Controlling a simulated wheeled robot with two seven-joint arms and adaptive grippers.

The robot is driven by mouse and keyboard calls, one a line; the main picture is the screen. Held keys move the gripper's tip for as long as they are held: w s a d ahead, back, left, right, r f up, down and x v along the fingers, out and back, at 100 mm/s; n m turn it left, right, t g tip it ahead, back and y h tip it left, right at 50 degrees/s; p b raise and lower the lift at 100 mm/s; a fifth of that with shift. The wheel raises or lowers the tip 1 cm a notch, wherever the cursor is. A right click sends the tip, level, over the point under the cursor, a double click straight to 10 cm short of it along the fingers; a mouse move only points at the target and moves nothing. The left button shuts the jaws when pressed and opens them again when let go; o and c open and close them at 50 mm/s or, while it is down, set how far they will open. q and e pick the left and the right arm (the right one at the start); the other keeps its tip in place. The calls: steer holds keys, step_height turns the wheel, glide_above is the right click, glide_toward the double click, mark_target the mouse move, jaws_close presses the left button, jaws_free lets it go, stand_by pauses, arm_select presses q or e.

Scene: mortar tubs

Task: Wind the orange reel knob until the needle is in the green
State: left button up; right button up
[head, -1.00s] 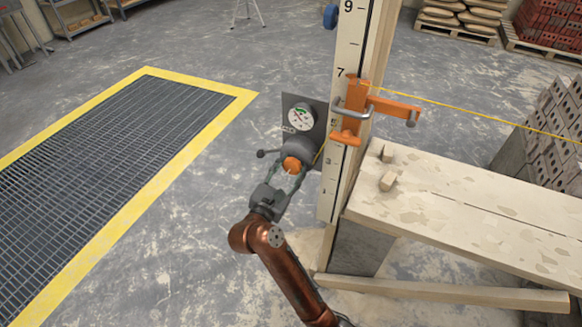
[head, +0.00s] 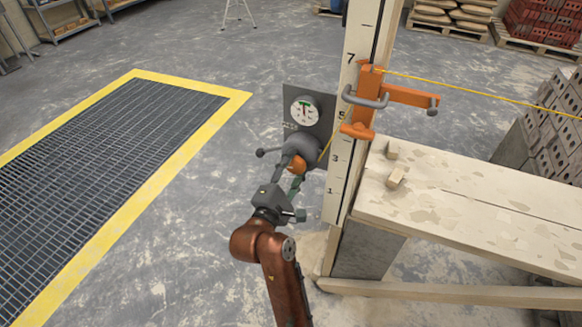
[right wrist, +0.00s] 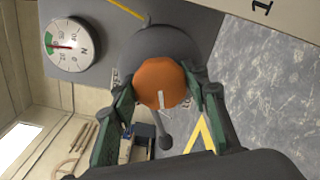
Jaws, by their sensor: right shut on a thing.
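The orange knob (head: 298,165) sits on the front of a grey reel (head: 299,149) on a dark plate beside the tall scale board. My right gripper (head: 294,171) is shut on the knob, its fingers on two opposite sides. In the right wrist view the knob (right wrist: 160,79) shows a pale mark on its face between the fingers. The round white gauge (head: 304,111) is above the reel. In the right wrist view, the gauge (right wrist: 70,48) has its red needle pointing left, at the green band. My left gripper is out of view.
A small crank handle with a dark ball (head: 260,152) sticks out left of the reel. An orange clamp (head: 367,100) with a yellow line (head: 480,97) is on the scale board (head: 343,150). A yellow-edged floor grate (head: 243,97) lies left.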

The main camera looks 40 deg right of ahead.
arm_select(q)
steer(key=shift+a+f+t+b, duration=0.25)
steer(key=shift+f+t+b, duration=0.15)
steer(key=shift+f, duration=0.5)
arm_select(e)
steer(key=shift+f+m, duration=0.1)
steer(key=shift+m, duration=0.7)
steer(key=o, duration=1.2)
steer(key=shift+c, duration=0.2)
